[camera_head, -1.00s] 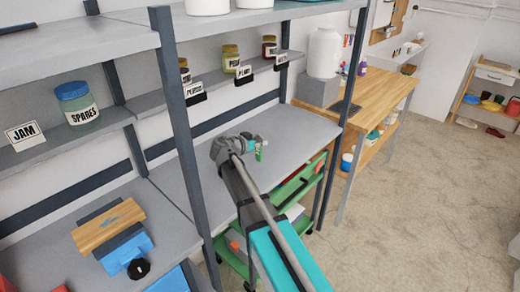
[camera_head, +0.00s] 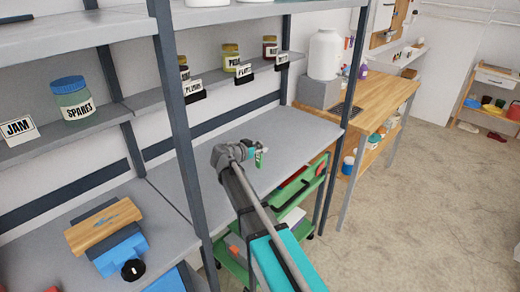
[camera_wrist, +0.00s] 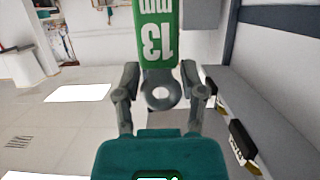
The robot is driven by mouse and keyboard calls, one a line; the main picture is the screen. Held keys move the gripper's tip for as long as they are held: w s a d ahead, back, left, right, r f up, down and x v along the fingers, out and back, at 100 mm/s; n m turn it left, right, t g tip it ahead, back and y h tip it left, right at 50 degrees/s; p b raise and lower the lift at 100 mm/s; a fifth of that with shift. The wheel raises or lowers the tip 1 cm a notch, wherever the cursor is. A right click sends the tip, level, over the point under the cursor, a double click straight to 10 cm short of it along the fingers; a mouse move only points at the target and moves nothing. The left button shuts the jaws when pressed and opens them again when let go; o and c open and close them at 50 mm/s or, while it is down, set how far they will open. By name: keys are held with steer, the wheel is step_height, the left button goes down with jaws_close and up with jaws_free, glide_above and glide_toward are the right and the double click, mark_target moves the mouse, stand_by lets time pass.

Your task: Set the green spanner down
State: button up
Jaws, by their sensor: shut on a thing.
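The green spanner (camera_wrist: 158,32) shows in the wrist view with a white "13 mm" marking, upside down in that picture. A grey ring (camera_wrist: 160,96) shows just below the green part, between the fingers. My gripper (camera_wrist: 160,78) is shut on the spanner, one finger on each side of it. In the head view my gripper (camera_head: 258,151) is over the right part of the grey shelf surface (camera_head: 215,146). The spanner is a small green piece (camera_head: 259,160) at the gripper's tip there. I cannot tell its exact height above the surface.
A dark upright post (camera_head: 180,130) stands left of my arm. Jars and label signs line the narrow back ledge (camera_head: 215,84). A blue block with a wooden top (camera_head: 105,227) is at the lower left. A green cart (camera_head: 300,190) is below. The grey surface around the gripper is clear.

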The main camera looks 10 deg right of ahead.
steer(key=shift+f, duration=0.1)
steer(key=o, duration=1.2)
steer(key=shift+r, duration=0.2)
steer(key=p+v, duration=0.2)
steer(key=v, duration=0.5)
steer(key=shift+s+a, duration=0.2)
